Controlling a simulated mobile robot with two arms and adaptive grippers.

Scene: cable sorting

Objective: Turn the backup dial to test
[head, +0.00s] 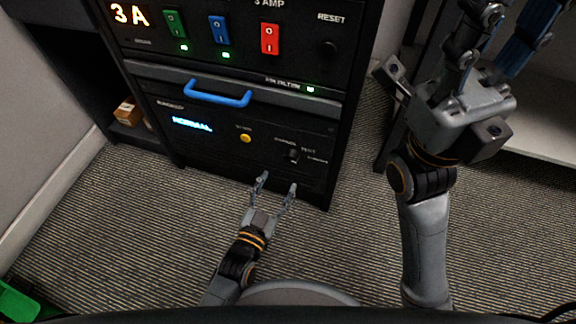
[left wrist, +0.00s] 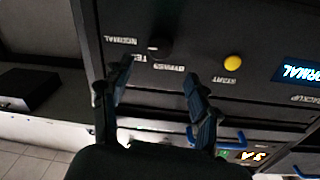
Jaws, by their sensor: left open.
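The backup dial (head: 293,156) is a small black knob low on the right of the black cabinet's lower panel. In the left wrist view the dial (left wrist: 160,47) appears upside down with labels NORMAL, TEST and BYPASS around it. Its pointer direction is too small to tell. The blue display (head: 192,124) reads NORMAL. My left gripper (head: 278,183) is open and empty, just below the dial in the head view. In the left wrist view my left gripper's fingertips (left wrist: 157,71) lie either side of the dial, apparently short of it. My right gripper (head: 500,45) is raised at the right; its fingertips are unclear.
A yellow button (head: 245,138) sits left of the dial. A blue handle (head: 217,93) sticks out above the panel. Green (head: 174,23), blue (head: 219,30) and red (head: 269,38) switches are higher up. The carpet before the cabinet is mostly clear.

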